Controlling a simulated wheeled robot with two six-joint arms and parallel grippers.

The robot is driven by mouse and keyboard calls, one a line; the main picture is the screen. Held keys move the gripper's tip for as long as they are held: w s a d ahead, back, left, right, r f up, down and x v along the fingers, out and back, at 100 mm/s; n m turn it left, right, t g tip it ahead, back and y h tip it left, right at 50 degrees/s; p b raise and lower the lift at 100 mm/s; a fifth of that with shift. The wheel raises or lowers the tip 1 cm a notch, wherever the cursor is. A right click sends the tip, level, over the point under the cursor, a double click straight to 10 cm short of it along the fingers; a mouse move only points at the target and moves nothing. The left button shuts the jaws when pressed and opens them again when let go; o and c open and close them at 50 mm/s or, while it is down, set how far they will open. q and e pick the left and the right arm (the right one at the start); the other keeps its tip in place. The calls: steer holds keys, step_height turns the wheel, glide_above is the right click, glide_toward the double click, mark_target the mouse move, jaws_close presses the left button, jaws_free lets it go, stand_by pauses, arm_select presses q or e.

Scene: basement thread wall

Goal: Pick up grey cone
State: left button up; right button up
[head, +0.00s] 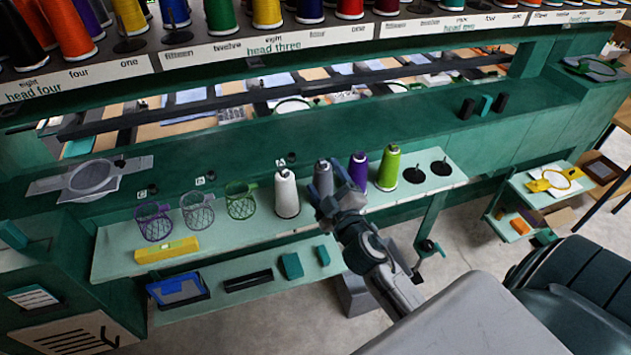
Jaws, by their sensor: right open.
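The grey cone (322,172) stands upright on the pale green shelf (225,228), between a white cone (286,195) on its left and a purple cone (357,170) on its right. My right gripper (328,187) is open at the grey cone, overlapping its right side and lower part in the head view. I cannot tell whether the fingers touch it. The cone's base is hidden behind the gripper. My left gripper is out of view.
A lime green cone (389,168) stands right of the purple one, then two empty dark spindles. Purple, grey and green mesh baskets (240,202) stand left of the white cone, with a yellow box (167,250) in front. A lower shelf holds a blue tray (178,290).

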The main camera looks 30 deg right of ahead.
steer(key=w+a+r+n+g+y+p, duration=0.1)
steer(key=a+r+n+g+y, duration=0.1)
steer(key=a+r+n+y, duration=0.7)
steer(key=w+a+r+n+g+y, duration=0.15)
steer(key=a+r+n+y, duration=0.4)
steer(key=n, duration=0.75)
steer(key=n+g+h, duration=0.3)
steer(key=g+h, duration=0.9)
steer(key=h, duration=0.1)
glide_above(325, 170)
steer(key=s, duration=0.3)
step_height(325, 170, down, 11)
steer(key=shift+t, duration=0.35)
steer(key=b+x, duration=0.3)
steer(key=b, duration=0.1)
steer(key=b+x, duration=0.2)
steer(key=shift+w+a+f, duration=0.25)
steer(key=shift+w+a, duration=0.05)
steer(key=shift+w, duration=0.1)
steer(key=b+x, duration=0.2)
steer(key=b, duration=0.1)
steer(key=shift+w+f, duration=0.2)
steer(key=shift+f, duration=0.05)
steer(key=shift+p+x, duration=0.5)
steer(key=shift+x, duration=0.5)
steer(key=shift+d+r, duration=0.1)
